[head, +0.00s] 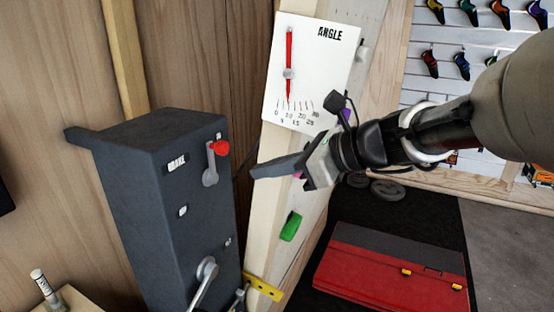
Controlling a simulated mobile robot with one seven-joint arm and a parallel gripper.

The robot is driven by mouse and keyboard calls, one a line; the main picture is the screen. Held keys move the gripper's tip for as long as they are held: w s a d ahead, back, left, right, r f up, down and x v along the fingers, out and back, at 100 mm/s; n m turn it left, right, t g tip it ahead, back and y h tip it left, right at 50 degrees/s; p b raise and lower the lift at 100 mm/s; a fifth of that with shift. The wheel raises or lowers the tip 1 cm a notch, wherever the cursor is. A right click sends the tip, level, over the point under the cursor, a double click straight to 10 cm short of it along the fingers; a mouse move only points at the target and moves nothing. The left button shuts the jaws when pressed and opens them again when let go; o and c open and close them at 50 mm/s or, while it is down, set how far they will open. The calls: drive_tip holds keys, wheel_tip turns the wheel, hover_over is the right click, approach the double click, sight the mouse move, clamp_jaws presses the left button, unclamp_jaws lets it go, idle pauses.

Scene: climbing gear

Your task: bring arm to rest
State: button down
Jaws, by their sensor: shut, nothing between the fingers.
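My gripper (272,171) is in the middle of the head view, at the end of my arm, which reaches in from the right. Its fingers are shut with nothing between them and point left. They hover in front of the pale wooden board, below the white angle gauge (312,72). The gauge's red needle (289,65) stands close to vertical. To the left of my gripper is a dark grey brake box (165,200) with a red-knobbed lever (212,163) and a lower crank handle (206,275). The fingertips appear apart from the box.
A red and grey case (385,275) lies on a black mat (440,215) at lower right. A green hold (291,226) and a yellow bracket (263,287) are on the board. Climbing shoes (430,63) hang at upper right. A small bottle (42,285) stands at lower left.

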drive_tip(key=shift+d+r, duration=0.1)
drive_tip(key=shift+d, duration=0.6)
drive_tip(key=s+d+f+n+h, duration=0.4)
drive_tip(key=s+d+n, duration=0.4)
drive_tip(key=n, duration=0.3)
drive_tip(key=s+d+f+n+h, duration=0.4)
drive_tip(key=s+d+n+h, duration=0.3)
drive_tip(key=s+d+n, duration=0.2)
drive_tip(key=shift+s+f+n+h, duration=0.3)
drive_tip(key=shift+f+n, duration=0.1)
drive_tip(key=shift+n, duration=0.5)
